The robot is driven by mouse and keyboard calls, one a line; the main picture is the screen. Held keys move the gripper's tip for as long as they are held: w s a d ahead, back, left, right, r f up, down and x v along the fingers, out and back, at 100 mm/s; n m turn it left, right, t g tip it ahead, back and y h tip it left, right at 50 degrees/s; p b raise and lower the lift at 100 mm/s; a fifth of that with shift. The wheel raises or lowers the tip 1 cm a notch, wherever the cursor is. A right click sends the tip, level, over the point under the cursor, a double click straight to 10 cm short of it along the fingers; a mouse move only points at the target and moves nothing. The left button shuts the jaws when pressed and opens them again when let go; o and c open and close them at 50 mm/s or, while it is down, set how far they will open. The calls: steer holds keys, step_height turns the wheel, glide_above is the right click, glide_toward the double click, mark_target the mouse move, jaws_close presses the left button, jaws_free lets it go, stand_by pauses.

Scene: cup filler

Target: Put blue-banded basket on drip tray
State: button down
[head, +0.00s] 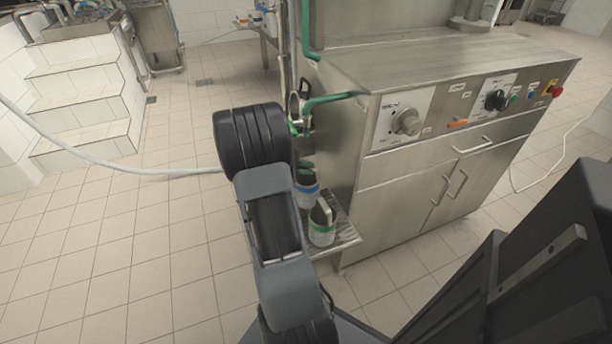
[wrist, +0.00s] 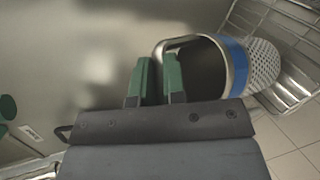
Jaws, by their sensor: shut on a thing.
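The blue-banded basket (head: 308,188) is a metal cup with a blue band, partly hidden by my arm in the head view. In the wrist view the basket (wrist: 237,58) shows its dark open mouth, blue band and perforated lower part. My gripper (wrist: 158,82) has green fingers, closed on the basket's handle at its left side. The drip tray (head: 347,236) is a low shelf at the machine's left side. The basket is at the tray's back part; I cannot tell whether it touches it.
A green-banded basket (head: 321,236) stands on the front part of the tray. The steel machine (head: 400,190) with knobs rises right beside it. A pale hose (head: 120,169) crosses the floor at left.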

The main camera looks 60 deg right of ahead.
mark_target(306, 178)
step_height(306, 178, down, 3)
steer(key=shift+f+b, duration=0.1)
steer(key=shift+b, duration=0.45)
steer(key=c, duration=1.2)
jaws_free()
